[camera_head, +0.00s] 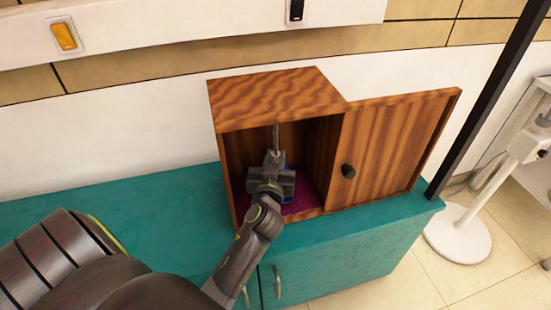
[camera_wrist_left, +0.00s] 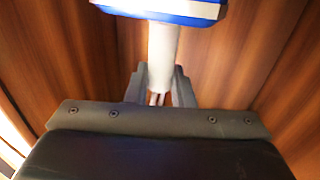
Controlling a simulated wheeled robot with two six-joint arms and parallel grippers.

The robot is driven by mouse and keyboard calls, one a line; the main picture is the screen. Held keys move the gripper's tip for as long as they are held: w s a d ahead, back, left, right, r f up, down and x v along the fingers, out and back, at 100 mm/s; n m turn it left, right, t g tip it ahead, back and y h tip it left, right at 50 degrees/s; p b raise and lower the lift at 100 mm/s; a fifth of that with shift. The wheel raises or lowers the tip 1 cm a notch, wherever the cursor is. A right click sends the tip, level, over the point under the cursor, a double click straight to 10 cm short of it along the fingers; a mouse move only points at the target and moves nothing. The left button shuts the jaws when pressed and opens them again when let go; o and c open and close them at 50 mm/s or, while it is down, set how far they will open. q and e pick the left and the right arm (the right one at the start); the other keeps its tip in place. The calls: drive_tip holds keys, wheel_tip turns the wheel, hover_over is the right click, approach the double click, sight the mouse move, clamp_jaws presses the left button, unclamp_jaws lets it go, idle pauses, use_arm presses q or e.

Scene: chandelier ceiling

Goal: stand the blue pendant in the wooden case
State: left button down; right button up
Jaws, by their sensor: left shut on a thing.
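The wooden case (camera_head: 270,92) stands on the teal cabinet with its front open. Its floor is dark magenta (camera_head: 301,203). My left gripper (camera_head: 274,160) is inside the case opening, shut on the blue pendant. In the left wrist view the pendant's white stem (camera_wrist_left: 162,55) runs between the fingers (camera_wrist_left: 160,88), and its blue and white part (camera_wrist_left: 170,8) is at the top edge, cut off. In the head view a thin grey rod (camera_head: 276,138) rises above the gripper, which hides most of the pendant. I cannot tell whether the pendant touches the floor. My right gripper is not in view.
The case's door (camera_head: 390,150) with a dark knob (camera_head: 348,171) is swung open to the right. The teal cabinet top (camera_head: 150,218) is clear left of the case. A dark post (camera_head: 485,95) and a white stand (camera_head: 458,233) are at the right.

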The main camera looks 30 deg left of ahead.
use_arm(q)
drive_tip(key=c, duration=1.6)
unclamp_jaws()
drive_tip(key=shift+f, duration=0.1)
drive_tip(key=o, duration=0.3)
drive_tip(key=shift+o, duration=0.2)
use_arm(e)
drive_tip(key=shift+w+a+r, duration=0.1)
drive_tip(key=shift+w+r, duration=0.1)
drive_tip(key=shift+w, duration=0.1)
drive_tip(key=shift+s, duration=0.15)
